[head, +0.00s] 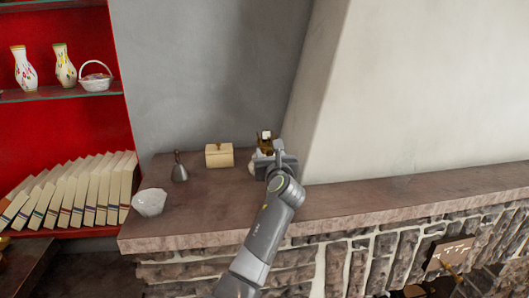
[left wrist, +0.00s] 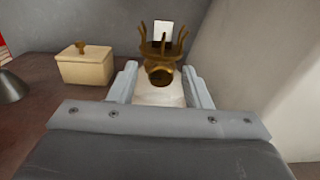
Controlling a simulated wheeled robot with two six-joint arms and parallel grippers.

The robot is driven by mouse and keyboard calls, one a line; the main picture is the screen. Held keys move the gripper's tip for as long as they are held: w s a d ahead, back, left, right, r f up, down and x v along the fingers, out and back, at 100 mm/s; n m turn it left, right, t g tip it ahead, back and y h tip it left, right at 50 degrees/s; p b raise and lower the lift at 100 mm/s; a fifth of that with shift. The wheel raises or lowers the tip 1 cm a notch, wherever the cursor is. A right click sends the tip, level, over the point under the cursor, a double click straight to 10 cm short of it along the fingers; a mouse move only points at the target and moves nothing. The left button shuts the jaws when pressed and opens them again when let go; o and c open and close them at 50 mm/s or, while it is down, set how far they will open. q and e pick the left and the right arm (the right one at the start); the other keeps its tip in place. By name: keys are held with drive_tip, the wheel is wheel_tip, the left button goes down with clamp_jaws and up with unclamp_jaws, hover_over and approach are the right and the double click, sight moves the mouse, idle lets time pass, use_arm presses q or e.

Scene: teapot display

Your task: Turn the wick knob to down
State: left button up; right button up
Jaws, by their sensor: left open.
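A small oil lamp stands on the stone mantel, with a pronged brass burner (head: 266,144) on top and a pale body that is mostly hidden by my left gripper (head: 270,160) in the head view. In the left wrist view, the brass burner (left wrist: 163,45) rises beyond my fingertips. A round brass part, which may be the wick knob (left wrist: 160,76), faces the camera between the fingers of my left gripper (left wrist: 161,85). The gripper is open, with one finger on each side. I cannot tell whether the fingers touch the lamp. My right gripper is not in view.
A cream lidded box (head: 219,155) stands left of the lamp, with a grey bell (head: 179,168) and a white bowl (head: 149,202) farther left on the mantel (head: 215,205). A pale slanted wall (head: 350,110) rises close on the right.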

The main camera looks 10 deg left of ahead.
use_arm(q)
drive_tip(key=shift+w+r, duration=0.1)
drive_tip(key=shift+d+r, duration=0.1)
drive_tip(key=shift+c, duration=0.4)
clamp_jaws()
drive_tip(key=shift+n, duration=0.4)
drive_tip(key=n, duration=0.2)
drive_tip(key=shift+n, duration=0.3)
drive_tip(key=shift+n+b, duration=0.4)
drive_tip(key=shift+n, duration=1.2)
